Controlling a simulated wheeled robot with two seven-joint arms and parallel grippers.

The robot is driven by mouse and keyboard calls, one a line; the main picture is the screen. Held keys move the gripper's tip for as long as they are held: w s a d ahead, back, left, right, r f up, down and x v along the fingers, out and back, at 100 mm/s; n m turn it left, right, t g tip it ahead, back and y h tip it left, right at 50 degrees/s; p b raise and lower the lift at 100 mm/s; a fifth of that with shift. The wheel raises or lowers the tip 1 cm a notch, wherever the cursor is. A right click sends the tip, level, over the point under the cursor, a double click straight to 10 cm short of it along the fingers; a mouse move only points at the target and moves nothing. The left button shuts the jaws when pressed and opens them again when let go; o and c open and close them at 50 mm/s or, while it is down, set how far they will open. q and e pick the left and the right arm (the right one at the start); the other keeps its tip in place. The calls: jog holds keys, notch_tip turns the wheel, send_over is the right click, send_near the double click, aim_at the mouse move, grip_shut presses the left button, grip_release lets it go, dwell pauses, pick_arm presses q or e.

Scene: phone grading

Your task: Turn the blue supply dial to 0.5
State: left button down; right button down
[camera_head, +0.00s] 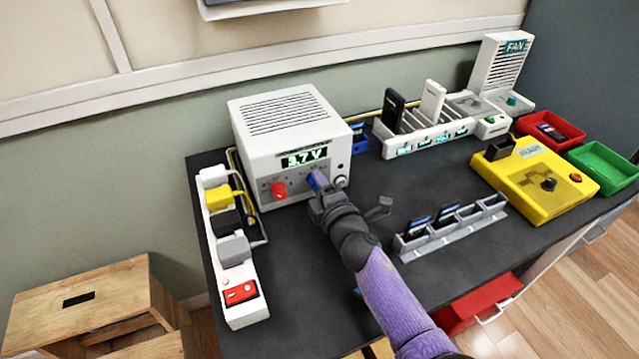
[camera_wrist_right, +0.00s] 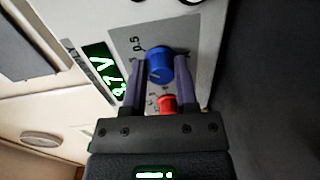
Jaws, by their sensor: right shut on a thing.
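The white supply box (camera_head: 270,112) stands at the back left of the dark table, and its green display (camera_head: 304,157) reads 3.7 V. The blue supply dial (camera_wrist_right: 159,64) sits on its front panel, with a 0.5 mark printed near it. My right gripper (camera_wrist_right: 162,80) is shut on the blue dial, one finger on each side. In the head view, my right gripper (camera_head: 318,187) is at the panel and mostly covers the dial. The red dial (camera_head: 279,191) is left of it. The blue dial's exact setting is too small to read. My left gripper is out of view.
A power strip (camera_head: 246,309) with plugs stands left of the supply. A grey slotted rack (camera_head: 408,249) stands right of my arm. Behind are a white phone rack (camera_head: 395,151), a yellow box (camera_head: 541,207), and red (camera_head: 569,131) and green (camera_head: 600,152) trays.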

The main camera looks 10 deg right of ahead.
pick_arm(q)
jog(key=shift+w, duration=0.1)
pick_arm(e)
jog(key=shift+f+m, duration=0.1)
jog(key=shift+m, duration=0.4)
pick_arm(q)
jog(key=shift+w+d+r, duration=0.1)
pick_arm(e)
jog(key=shift+m, duration=0.3)
